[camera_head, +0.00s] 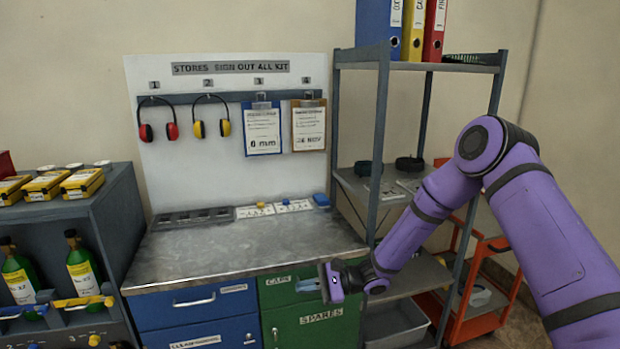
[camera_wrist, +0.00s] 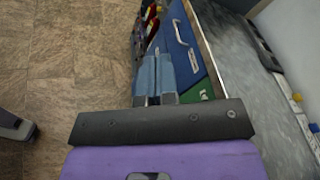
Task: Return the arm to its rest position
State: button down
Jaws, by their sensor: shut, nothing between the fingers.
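My purple arm reaches in from the right in the head view. My gripper (camera_head: 308,285) is at its end, in front of the green cabinet (camera_head: 310,318) and below the bench top's front edge. In the wrist view its two grey-blue fingers (camera_wrist: 155,78) lie side by side, closed, with nothing between them. The fingers point along the front of the blue drawers (camera_head: 200,306), which also show in the wrist view (camera_wrist: 182,40). I cannot tell whether the fingertips touch the cabinet front.
The metal bench top (camera_head: 245,248) is mostly clear, with trays (camera_head: 193,218) at its back. A grey shelf unit (camera_head: 378,150) and an orange trolley (camera_head: 470,290) stand at right, near my arm. Green bottles (camera_head: 82,265) stand at left. Open floor (camera_wrist: 70,60) lies before the bench.

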jog(key=s+d+r+n+h, duration=0.3)
jog(key=s+d+r, duration=0.15)
jog(key=r, duration=0.35)
jog(key=s+d+r+n+h, duration=0.25)
jog(key=s+d+r, duration=0.2)
jog(key=r, duration=0.25)
jog(key=s+d+r+n+h, duration=0.3)
jog(key=s+d+r+h, duration=0.15)
jog(key=r, duration=0.35)
jog(key=s+d+r+t+h, duration=0.3)
jog(key=s+d+r, duration=0.2)
jog(key=s+d, duration=0.4)
jog(key=s+d+r+n+t+h, duration=0.1)
jog(key=s+d+r+t+h, duration=0.2)
jog(key=s+d, duration=0.6)
notch_tip(320, 180, up, 3)
jog(key=shift+s+f+t+h, duration=0.1)
jog(key=shift+s+t+h, duration=0.2)
jog(key=shift+s, duration=0.25)
jog(key=shift+d+n, duration=0.1)
jog(key=shift+n, duration=0.15)
